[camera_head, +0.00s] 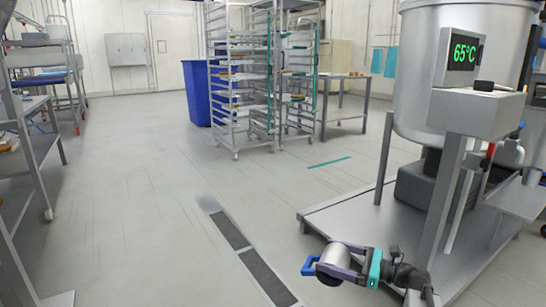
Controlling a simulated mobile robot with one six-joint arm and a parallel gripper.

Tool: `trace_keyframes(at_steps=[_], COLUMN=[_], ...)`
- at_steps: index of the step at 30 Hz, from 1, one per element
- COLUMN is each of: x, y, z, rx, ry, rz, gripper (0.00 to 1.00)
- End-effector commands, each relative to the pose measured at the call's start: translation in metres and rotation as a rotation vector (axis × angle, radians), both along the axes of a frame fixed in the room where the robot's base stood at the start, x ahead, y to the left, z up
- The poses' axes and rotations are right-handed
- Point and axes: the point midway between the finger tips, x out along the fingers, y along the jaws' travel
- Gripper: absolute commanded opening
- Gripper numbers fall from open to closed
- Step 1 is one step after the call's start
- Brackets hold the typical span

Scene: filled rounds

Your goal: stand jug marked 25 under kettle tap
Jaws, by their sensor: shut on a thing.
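My gripper (342,262), with purple fingers and a teal band, is low at the bottom right of the head view. It is shut on a small silvery jug (331,258) with a blue handle (308,267) pointing left. The jug looks tilted or on its side, and no number on it is readable. The kettle (415,75) is the large steel vessel at the right, with a display (465,53) reading 65°C. My gripper and the jug are below it and to its left, beside the steel platform. I cannot make out the tap clearly.
The kettle stands on a low steel platform (345,215) with upright posts. Rack trolleys (238,85), a blue bin (196,92) and a table (345,78) stand at the back. Shelving lines the left. Floor drain grates (232,231) cross the otherwise open floor (150,180).

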Motion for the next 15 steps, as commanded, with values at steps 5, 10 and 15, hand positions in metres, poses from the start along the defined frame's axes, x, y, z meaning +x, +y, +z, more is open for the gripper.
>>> trace_keyframes(at_steps=[5, 10, 15], x=[-0.016, -0.025, -0.031], y=[0.015, 0.017, 0.018], z=[0.017, 0.026, 0.029], rx=[0.001, 0.001, 0.000], ry=[-0.002, -0.002, -0.001], rz=[-0.032, -0.074, -0.115], gripper=[0.56, 0.56, 0.56])
